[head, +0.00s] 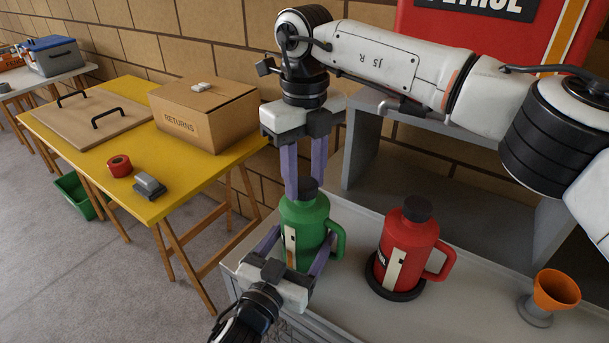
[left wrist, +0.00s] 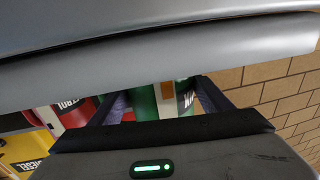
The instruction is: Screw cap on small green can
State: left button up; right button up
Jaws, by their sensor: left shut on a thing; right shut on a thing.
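The small green can (head: 306,228) stands upright on the grey bench, its handle to the right. My left gripper (head: 296,246) comes from the front, its purple fingers shut on the can's body from both sides. In the left wrist view the green can (left wrist: 145,102) shows between the fingers, mostly hidden by my own gripper. My right gripper (head: 305,182) points straight down from above, its purple fingers shut on the black cap (head: 308,187). The cap is at the top of the can's neck; I cannot tell how far its thread is engaged.
A red can (head: 407,248) with a black cap stands right of the green can on a dark round base (head: 394,291). An orange funnel (head: 556,290) is further right. A grey shelf (head: 361,150) stands behind. A yellow table (head: 190,190) with a cardboard box (head: 204,112) is at left.

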jog(key=shift+m, duration=0.3)
jog(key=o, duration=1.1)
jog(key=shift+o, duration=0.2)
jog(key=shift+r, duration=2.25)
jog(key=shift+c, duration=0.4)
jog(key=r+n, duration=0.1)
jog(key=n, duration=0.1)
jog(key=r+n, duration=0.1)
jog(key=n, duration=0.2)
jog(key=r+n, duration=0.1)
jog(key=n, duration=0.2)
jog(key=shift+r+n, duration=0.25)
jog(key=shift+n, duration=0.15)
